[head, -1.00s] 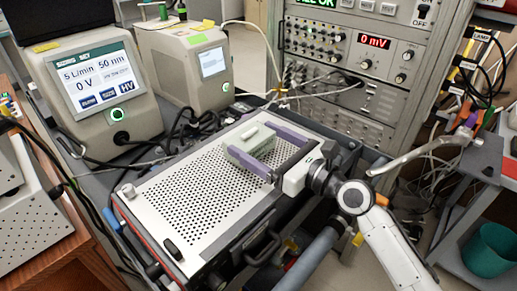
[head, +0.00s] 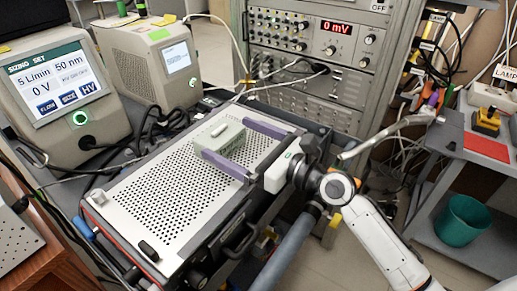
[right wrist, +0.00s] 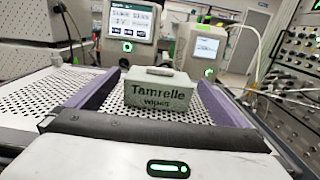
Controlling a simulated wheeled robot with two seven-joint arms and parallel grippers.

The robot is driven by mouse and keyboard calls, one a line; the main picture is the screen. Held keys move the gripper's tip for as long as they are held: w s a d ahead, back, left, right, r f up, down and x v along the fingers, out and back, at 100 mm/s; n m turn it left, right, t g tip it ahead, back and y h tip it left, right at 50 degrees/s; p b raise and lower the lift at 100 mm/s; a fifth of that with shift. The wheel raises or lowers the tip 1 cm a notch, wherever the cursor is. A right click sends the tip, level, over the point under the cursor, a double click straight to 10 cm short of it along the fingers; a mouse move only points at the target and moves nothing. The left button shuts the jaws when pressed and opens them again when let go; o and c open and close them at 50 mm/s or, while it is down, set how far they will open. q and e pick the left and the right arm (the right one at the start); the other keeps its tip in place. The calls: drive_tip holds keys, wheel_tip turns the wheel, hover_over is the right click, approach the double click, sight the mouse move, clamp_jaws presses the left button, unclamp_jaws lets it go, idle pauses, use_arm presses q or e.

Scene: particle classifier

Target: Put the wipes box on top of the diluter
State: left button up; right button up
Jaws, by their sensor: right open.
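The wipes box (head: 226,140) is a small grey-green box with a pale top piece. It rests upright on the white perforated lid (head: 150,195) of a wide flat instrument, likely the diluter, though I read no label on it. In the right wrist view the box (right wrist: 158,98) shows the words "Tamrelle wipes". My right gripper (head: 224,136) is open, low over the lid, with one purple finger along each side of the box. In the wrist view, lid shows between the box and the fingers. My left gripper is out of view.
Two screened instruments (head: 60,85) (head: 160,60) stand behind the lid. A rack of electronics (head: 320,60) with a red "0 mV" display is at the back. A cart (head: 470,190) with a teal bin (head: 462,220) is at right. Cables run around the lid.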

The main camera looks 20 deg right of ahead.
drive_tip(key=b+v, duration=0.1)
drive_tip(key=v, duration=0.9)
idle(1.3)
